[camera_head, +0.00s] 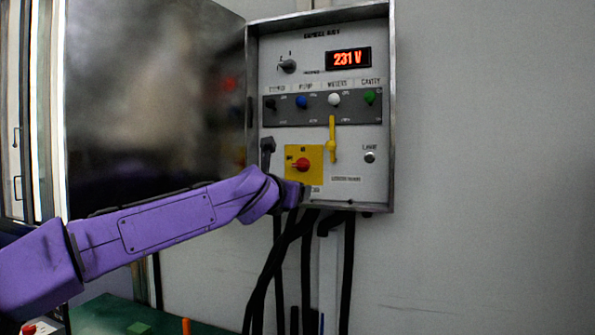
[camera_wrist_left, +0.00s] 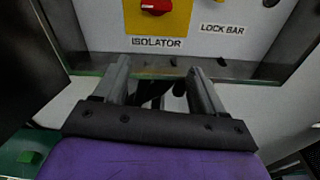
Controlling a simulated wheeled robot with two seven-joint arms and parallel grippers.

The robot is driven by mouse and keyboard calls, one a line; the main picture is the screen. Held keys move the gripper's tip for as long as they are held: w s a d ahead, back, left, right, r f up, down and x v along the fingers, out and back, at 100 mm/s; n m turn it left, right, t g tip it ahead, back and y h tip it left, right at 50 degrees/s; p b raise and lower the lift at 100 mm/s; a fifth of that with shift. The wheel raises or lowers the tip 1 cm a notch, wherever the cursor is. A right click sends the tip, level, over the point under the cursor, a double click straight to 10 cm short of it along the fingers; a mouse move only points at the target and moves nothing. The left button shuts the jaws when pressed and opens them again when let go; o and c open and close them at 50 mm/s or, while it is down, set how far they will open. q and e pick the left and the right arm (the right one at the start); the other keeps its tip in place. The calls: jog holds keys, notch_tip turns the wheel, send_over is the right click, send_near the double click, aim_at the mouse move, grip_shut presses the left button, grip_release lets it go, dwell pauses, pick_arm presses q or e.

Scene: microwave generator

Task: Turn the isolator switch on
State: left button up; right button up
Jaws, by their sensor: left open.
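The isolator switch is a red knob (camera_head: 302,164) on a yellow plate (camera_head: 291,153), low on the open grey control panel. In the left wrist view, the red knob (camera_wrist_left: 157,6) is cut by the top edge, above the label "ISOLATOR". A yellow bar (camera_head: 332,140) stands upright to the right of the plate; a "LOCK BAR" label is below it. My left gripper (camera_head: 292,192) is just below the plate in the head view, partly hidden by its own wrist. In the wrist view its fingers (camera_wrist_left: 158,72) are apart with nothing held between them. My right gripper is not in view.
The display (camera_head: 348,58) reads 231 V above a row of toggle switches (camera_head: 320,108). A round lamp (camera_head: 369,156) is at lower right. Dark cables (camera_head: 306,260) hang below the cabinet. The open door (camera_head: 150,90) stands left; the wall at right is clear.

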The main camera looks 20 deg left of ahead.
pick_arm(q)
jog(key=n+t, duration=0.1)
send_near(303, 161)
jog(key=w+p, duration=0.5)
jog(key=p, duration=0.1)
jog(key=shift+w+a, duration=0.1)
jog(key=shift+w, duration=0.3)
jog(key=shift+w+f+p, duration=0.2)
jog(key=shift+w+p, duration=0.2)
jog(key=shift+a, duration=0.1)
jog(key=c, duration=1.1)
